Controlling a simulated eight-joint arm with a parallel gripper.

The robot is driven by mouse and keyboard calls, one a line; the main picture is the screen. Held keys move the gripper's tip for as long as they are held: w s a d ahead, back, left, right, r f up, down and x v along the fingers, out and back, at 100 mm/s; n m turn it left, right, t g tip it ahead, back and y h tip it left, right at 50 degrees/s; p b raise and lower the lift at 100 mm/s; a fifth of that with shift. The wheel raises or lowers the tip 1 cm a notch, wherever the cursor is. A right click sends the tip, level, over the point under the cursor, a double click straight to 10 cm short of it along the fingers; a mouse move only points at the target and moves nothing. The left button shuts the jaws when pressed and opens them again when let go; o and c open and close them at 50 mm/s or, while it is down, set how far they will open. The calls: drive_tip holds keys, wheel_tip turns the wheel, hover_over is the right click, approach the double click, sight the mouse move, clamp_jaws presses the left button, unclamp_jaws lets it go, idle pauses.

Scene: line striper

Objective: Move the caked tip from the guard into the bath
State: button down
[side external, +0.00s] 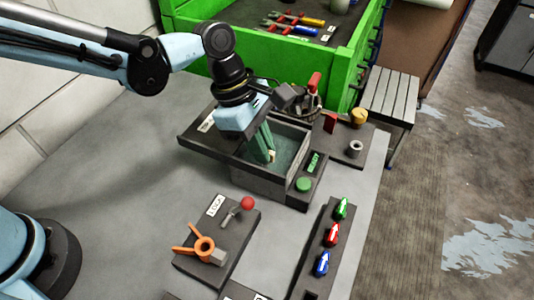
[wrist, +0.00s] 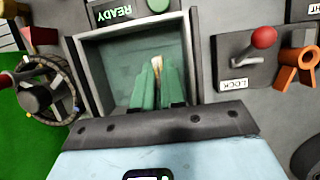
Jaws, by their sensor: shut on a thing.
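The caked tip (wrist: 157,62) is a small pale, brownish piece pinched between the green fingers of my gripper (wrist: 158,78). It also shows in the side view (side external: 272,156), at the ends of the fingers. My gripper (side external: 267,150) points down into the bath (side external: 256,181), an open grey box with a greenish inside. The fingertips look to be within its walls; I cannot tell whether the tip touches the bottom. The orange guard (side external: 204,248), with wing-like arms, sits on a dark plate in front of the bath. It shows at the right in the wrist view (wrist: 289,72).
A red-knobbed lever (side external: 246,204) stands by the guard. A green button (side external: 304,184) and READY sign (side external: 314,162) flank the bath. Red, green and blue arrow-marked pieces (side external: 333,234) stand in a rack. A valve wheel (wrist: 40,98) and green cart (side external: 270,60) are close behind.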

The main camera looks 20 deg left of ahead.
drive_tip(key=shift+f, duration=0.85)
drive_tip(key=c, duration=0.9)
unclamp_jaws()
drive_tip(key=shift+s, duration=0.1)
drive_tip(key=shift+c, duration=0.4)
drive_tip(key=shift+r, duration=0.2)
drive_tip(key=shift+o, duration=0.5)
drive_tip(key=shift+a+r, duration=0.15)
drive_tip(key=shift+r, duration=0.1)
drive_tip(key=v, duration=0.6)
